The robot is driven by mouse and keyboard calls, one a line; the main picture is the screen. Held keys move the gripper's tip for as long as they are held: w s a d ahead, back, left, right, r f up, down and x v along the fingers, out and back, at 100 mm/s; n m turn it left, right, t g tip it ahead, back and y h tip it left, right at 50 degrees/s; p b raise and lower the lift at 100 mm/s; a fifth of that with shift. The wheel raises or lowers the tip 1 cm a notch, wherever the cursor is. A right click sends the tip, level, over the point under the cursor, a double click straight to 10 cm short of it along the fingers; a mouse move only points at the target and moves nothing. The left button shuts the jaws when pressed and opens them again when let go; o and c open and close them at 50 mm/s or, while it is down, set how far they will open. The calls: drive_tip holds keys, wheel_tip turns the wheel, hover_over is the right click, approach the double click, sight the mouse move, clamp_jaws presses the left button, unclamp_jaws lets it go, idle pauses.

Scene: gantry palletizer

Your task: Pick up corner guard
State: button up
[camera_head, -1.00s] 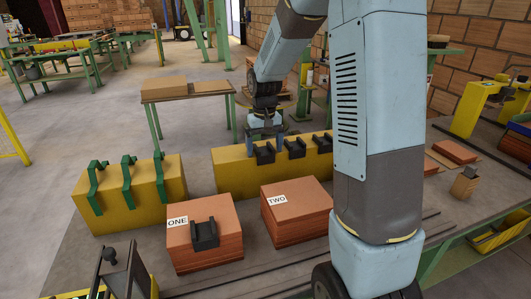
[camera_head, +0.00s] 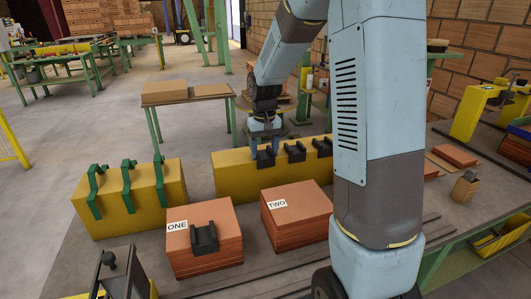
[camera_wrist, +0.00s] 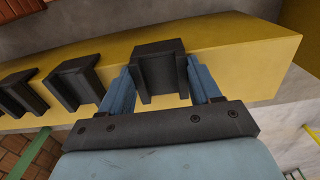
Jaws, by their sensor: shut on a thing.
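Three black corner guards stand on the yellow block (camera_head: 232,178) in the middle of the head view. My gripper (camera_head: 266,152) is at the left-most of these guards (camera_head: 266,159). In the wrist view, the blue fingers of my gripper (camera_wrist: 160,85) are on both sides of this guard (camera_wrist: 160,66) and are shut on it. It still appears at the block's top edge; I cannot tell if it is lifted. The middle guard (camera_head: 295,151) and the right guard (camera_head: 322,147) sit beside it. Another black guard (camera_head: 204,239) is on the brick-coloured stack labelled ONE (camera_head: 190,258).
A second stack labelled TWO (camera_head: 300,228) has no guard on it. A yellow block (camera_head: 156,207) with green clamp-like pieces (camera_head: 129,184) stands at the left. A table with cardboard (camera_head: 165,98) is behind. My arm hides part of the right side.

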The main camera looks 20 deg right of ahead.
sight(264, 156)
drive_tip(key=shift+r, duration=0.4)
wheel_tip(264, 156, up, 3)
drive_tip(key=shift+s+f, duration=0.1)
drive_tip(key=shift+f, duration=0.1)
drive_tip(key=s+a+r, duration=0.4)
drive_tip(key=s+r, duration=0.5)
drive_tip(key=s, duration=0.4)
drive_tip(key=w+a+f+m, duration=0.1)
drive_tip(key=a+f+m, duration=0.2)
drive_tip(key=m, duration=0.9)
drive_tip(key=w+a+f+m, duration=0.1)
drive_tip(key=a+f+m, duration=0.3)
drive_tip(key=a+m, duration=0.5)
drive_tip(key=a+f+m, duration=0.3)
drive_tip(key=a+m, duration=0.3)
drive_tip(key=m, duration=0.9)
drive_tip(key=shift+w+a+f, duration=0.3)
drive_tip(key=shift+w+f, duration=0.05)
drive_tip(key=shift+w, duration=0.05)
drive_tip(key=shift+f, duration=2.85)
